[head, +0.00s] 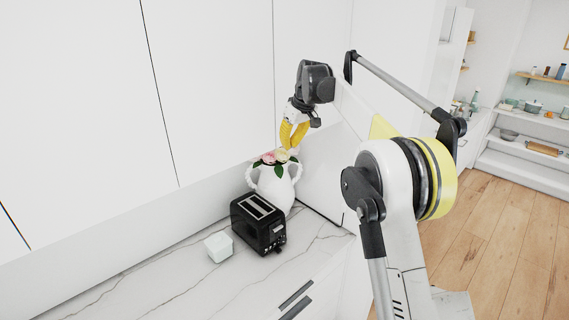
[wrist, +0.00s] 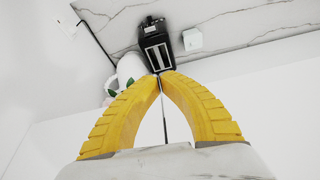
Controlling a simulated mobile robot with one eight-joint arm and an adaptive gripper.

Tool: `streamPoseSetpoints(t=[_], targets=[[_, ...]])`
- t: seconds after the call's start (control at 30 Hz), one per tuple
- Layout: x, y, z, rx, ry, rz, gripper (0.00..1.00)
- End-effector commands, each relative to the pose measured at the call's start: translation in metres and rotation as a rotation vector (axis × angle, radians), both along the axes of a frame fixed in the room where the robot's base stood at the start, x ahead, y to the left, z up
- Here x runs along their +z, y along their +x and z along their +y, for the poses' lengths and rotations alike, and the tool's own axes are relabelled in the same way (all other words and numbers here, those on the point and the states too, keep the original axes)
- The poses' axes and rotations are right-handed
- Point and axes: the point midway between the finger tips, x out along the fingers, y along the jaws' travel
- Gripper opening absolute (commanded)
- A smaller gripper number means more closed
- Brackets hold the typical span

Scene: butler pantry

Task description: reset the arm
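My gripper (head: 294,138) has yellow fingers that point down, above a white two-handled vase (head: 274,186) with pink and pale flowers (head: 276,157). In the wrist view, the two fingertips of my gripper (wrist: 160,75) meet, with nothing seen held between them. The vase (wrist: 130,67) shows partly in the wrist view, to the left of the fingertips, with part of it hidden by a finger. My arm reaches up and over from the right side of the head view.
A black toaster (head: 259,224) stands on the marble counter (head: 185,275) in front of the vase. A small white block (head: 219,247) lies left of it. White cabinets (head: 205,80) rise close behind my gripper. Open wooden floor (head: 500,250) and stocked shelves (head: 540,115) are at right.

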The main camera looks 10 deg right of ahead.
Motion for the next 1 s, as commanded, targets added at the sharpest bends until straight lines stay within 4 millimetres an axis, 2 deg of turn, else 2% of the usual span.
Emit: streamPoseSetpoints(t=[0.1, 0.23, 0.37, 0.47, 0.57, 0.67, 0.87, 1.0], targets=[[0.024, -0.008, -0.004, 0.002, 0.000, 0.000, 0.00], [0.045, -0.015, -0.008, 0.003, 0.001, 0.001, 0.00], [0.057, -0.020, -0.012, 0.002, 0.000, 0.000, 0.00], [0.056, -0.027, -0.013, -0.006, -0.001, -0.003, 0.00], [0.043, -0.044, -0.014, -0.033, -0.001, -0.012, 0.00], [0.021, -0.075, -0.015, -0.077, -0.001, -0.028, 0.00], [-0.042, -0.160, -0.020, -0.183, 0.002, -0.070, 0.00], [-0.102, -0.227, -0.023, -0.251, 0.009, -0.102, 0.00]])
